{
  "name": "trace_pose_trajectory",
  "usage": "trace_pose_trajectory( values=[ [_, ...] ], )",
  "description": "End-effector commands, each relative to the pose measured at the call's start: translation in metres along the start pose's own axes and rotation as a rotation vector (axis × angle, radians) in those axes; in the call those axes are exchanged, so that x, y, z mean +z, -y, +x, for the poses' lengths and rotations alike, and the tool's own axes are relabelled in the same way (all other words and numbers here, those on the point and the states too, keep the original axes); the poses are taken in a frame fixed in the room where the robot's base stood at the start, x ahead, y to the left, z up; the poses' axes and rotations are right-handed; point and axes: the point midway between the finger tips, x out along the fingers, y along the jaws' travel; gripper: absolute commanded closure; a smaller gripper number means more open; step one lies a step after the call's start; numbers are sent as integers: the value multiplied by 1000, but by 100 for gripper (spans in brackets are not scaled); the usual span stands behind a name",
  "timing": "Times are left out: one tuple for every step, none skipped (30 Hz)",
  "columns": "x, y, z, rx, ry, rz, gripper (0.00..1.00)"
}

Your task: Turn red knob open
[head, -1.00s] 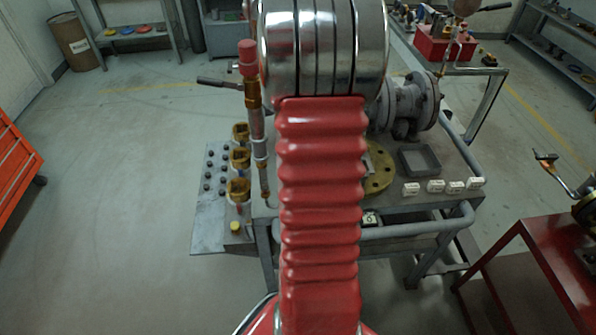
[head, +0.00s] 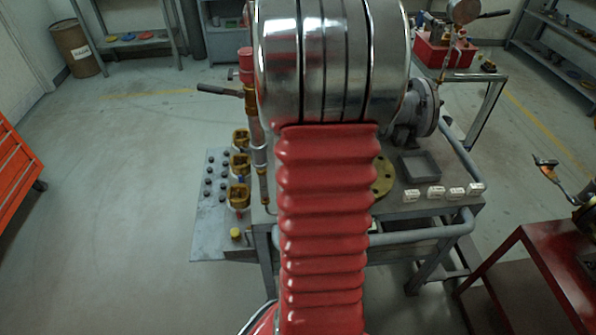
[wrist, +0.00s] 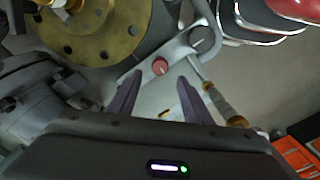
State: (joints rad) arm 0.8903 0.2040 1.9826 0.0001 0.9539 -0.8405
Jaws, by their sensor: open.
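A small round red knob (wrist: 160,66) shows in the wrist view, on or just above a grey metal bar. My gripper (wrist: 160,77) is open, its two dark fingers apart. The knob appears between and just beyond the fingertips, and nothing is held. Whether a finger touches it cannot be told. In the head view a red cylindrical cap (head: 246,62) tops a brass and steel upright pipe, left of my arm. I cannot tell if this is the same knob. My arm hides the gripper in the head view.
A large brass flange (wrist: 85,30) lies upper left in the wrist view. A grey flanged valve (head: 420,108) stands on the bench (head: 440,212), beside a grey tray (head: 420,165). A dark lever (head: 218,90) sticks out left of the pipe. Open floor lies left.

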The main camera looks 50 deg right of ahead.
Motion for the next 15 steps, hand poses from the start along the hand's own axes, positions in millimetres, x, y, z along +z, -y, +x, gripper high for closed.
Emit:
trace_pose_trajectory(
  values=[
    [-1, 0, -10, 3, -3, 0, 55],
    [0, 0, -15, 2, -2, 0, 55],
    [-1, 0, -22, 3, -3, 0, 55],
    [-1, -1, -28, 3, -3, 0, 55],
    [-1, 0, -33, 3, -3, 0, 55],
    [0, 0, -39, 3, -2, 0, 55],
    [0, 0, -44, 2, -2, 0, 55],
    [-1, 0, -48, 3, -2, 0, 55],
    [-1, 0, -53, 2, -2, 0, 55],
    [0, 0, -56, 2, -2, 0, 55],
    [0, 0, -59, 2, -2, 0, 55],
    [0, 0, -62, 1, -1, 0, 55],
    [0, 0, -64, 1, -1, 0, 55],
    [0, 0, -65, 1, -1, 0, 55],
    [0, 0, -66, 0, 0, 0, 55]
  ],
)
